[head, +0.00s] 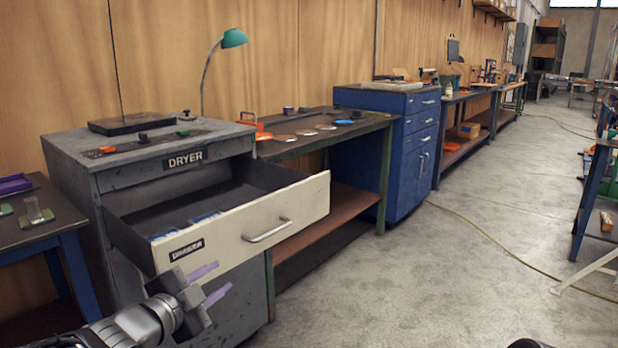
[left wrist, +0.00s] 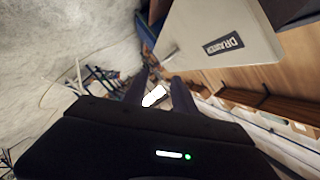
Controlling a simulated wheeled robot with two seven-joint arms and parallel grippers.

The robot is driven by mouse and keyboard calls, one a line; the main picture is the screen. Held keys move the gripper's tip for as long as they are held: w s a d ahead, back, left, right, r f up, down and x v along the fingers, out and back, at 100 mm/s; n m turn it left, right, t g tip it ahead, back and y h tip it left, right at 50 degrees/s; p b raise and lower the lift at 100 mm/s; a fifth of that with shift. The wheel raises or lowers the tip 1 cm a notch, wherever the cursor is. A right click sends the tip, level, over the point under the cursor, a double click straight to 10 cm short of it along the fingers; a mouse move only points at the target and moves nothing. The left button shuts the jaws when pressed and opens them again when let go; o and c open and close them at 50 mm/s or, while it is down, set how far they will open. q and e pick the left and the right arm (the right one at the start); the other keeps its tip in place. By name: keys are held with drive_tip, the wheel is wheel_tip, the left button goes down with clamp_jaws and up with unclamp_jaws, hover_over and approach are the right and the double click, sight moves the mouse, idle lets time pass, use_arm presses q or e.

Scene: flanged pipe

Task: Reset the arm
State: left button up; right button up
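My left arm comes in from the bottom left of the head view. Its left gripper (head: 223,277) is just in front of the open drawer's front panel, near its lower left part. The two purple-tinted fingers are apart with nothing between them. In the left wrist view the two dark fingers of the left gripper (left wrist: 163,92) also stand apart, with only background between them. My right gripper is not in view.
The grey dryer cabinet (head: 120,212) stands close, with its cream-fronted drawer (head: 235,228) pulled out. The drawer front also shows in the left wrist view (left wrist: 205,25). A workbench (head: 340,142) and a blue cabinet (head: 390,150) stand along the wall. The floor at right is mostly clear.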

use_arm(q)
drive_tip(key=s+d+f+n+g+y, duration=0.1)
drive_tip(key=s+d+f+n+g, duration=0.15)
drive_tip(key=f+n, duration=0.75)
drive_tip(key=s+d+f+n+g, duration=0.1)
drive_tip(key=s+f+n+g, duration=0.15)
drive_tip(key=f, duration=1.55)
drive_tip(key=s+d+f+n+g, duration=0.2)
drive_tip(key=s+d+f+g, duration=0.15)
drive_tip(key=s+f, duration=0.8)
drive_tip(key=s+d+f+n+g, duration=0.25)
drive_tip(key=s+f+g, duration=0.25)
drive_tip(key=s+f, duration=0.65)
wheel_tip(320, 180, up, 25)
drive_tip(key=s+d+p, duration=0.1)
drive_tip(key=p, duration=2.3)
drive_tip(key=shift+s+m+p, duration=0.3)
drive_tip(key=shift+s+p, duration=0.05)
drive_tip(key=shift+d, duration=0.1)
